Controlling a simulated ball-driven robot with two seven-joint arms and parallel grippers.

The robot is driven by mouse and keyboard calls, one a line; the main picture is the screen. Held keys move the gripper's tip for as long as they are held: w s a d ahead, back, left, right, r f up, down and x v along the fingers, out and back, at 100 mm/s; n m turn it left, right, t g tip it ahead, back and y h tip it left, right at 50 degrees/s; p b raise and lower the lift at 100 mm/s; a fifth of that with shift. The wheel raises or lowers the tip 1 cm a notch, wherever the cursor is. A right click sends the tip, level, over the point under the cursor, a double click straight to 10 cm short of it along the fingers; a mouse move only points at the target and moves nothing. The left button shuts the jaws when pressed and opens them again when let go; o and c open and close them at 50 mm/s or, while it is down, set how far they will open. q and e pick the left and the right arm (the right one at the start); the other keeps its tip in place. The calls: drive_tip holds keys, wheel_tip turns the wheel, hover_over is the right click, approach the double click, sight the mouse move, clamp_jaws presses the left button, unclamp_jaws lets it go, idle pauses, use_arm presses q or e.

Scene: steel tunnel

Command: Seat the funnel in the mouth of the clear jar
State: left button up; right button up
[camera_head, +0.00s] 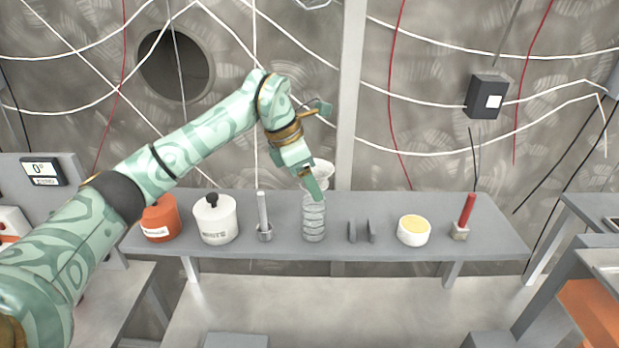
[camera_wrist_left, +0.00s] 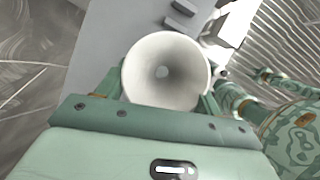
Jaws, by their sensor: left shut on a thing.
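My left gripper (camera_head: 315,186) is shut on the white funnel (camera_head: 323,171), whose wide end faces up. In the left wrist view the funnel (camera_wrist_left: 165,50) shows as a round white cone with a small hole, between the two fingers of the left gripper (camera_wrist_left: 160,100). The clear ribbed jar (camera_head: 314,220) stands upright on the grey shelf, directly below the gripper. The fingers hide the funnel's lower part and the jar's mouth, so I cannot tell whether the spout is inside the jar. My right gripper is not in view.
On the grey shelf (camera_head: 280,246), an orange pot (camera_head: 160,220), a white lidded pot (camera_head: 216,220) and a rod in a holder (camera_head: 264,222) stand left of the jar. Two dark upright plates (camera_head: 361,231), a white bowl (camera_head: 413,231) and a red stick in a block (camera_head: 464,218) stand right.

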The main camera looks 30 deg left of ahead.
use_arm(q)
drive_tip(key=shift+f+b, duration=0.55)
drive_tip(key=shift+f, duration=0.25)
drive_tip(key=shift+f+b, duration=0.45)
drive_tip(key=shift+f, duration=0.7)
drive_tip(key=o, duration=1)
drive_tip(key=shift+o, duration=0.2)
drive_tip(key=v, duration=1.6)
drive_tip(key=shift+r, duration=0.2)
drive_tip(key=shift+f, duration=0.1)
